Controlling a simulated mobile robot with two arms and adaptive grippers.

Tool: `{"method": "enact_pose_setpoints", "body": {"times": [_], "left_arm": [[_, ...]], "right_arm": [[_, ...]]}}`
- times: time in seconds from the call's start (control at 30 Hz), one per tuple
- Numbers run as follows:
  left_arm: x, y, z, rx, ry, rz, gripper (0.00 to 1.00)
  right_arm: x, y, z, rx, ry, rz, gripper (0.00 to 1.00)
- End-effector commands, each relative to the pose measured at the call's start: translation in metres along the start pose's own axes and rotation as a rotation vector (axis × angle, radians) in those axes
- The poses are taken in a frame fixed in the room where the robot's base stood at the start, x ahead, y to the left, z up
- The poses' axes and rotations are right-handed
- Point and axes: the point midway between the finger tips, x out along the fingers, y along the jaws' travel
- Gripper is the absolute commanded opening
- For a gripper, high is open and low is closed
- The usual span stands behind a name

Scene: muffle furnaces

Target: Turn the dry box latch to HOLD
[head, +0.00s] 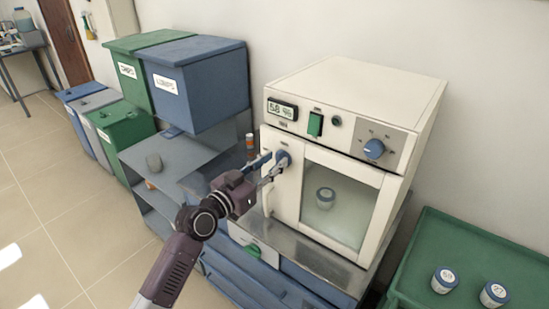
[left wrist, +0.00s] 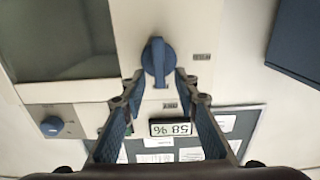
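The dry box (head: 350,110) is a cream cabinet with a windowed door, which is shut. Its latch is a blue knob (head: 283,158) on the door's left side, partly hidden by my fingers in the head view. In the left wrist view, which is upside down, the latch (left wrist: 158,58) shows a raised bar standing roughly vertical. My left gripper (head: 268,172) is at the latch, with its fingertips (left wrist: 160,75) on either side of the knob and slight gaps visible. Small labels beside the latch are unreadable. My right gripper is not in view.
A display (left wrist: 173,128) reads 58 %. A blue dial (head: 374,149) and a green switch (head: 315,124) are on the panel. A lidded jar (head: 325,198) stands behind the window. Blue and green bins (head: 208,85) stand left; a green tray (head: 450,245) with two jars is right.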

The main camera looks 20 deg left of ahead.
Motion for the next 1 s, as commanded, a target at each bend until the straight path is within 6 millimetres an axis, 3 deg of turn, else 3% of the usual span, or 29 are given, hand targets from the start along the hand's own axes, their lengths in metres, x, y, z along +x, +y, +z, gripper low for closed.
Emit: {"method": "enact_pose_setpoints", "body": {"times": [0.4, 0.7, 1.0], "left_arm": [[0.0101, 0.0009, 0.0004, 0.001, 0.0, 0.001, 0.28], [0.0098, 0.0006, 0.0004, 0.0, -0.001, 0.001, 0.0], [0.0098, 0.0002, 0.0004, -0.013, -0.001, 0.0, 0.0]], "right_arm": [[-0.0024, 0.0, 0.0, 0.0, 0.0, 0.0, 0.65], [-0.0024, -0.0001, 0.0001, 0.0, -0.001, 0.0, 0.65], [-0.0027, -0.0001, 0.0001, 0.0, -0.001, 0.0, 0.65]]}}
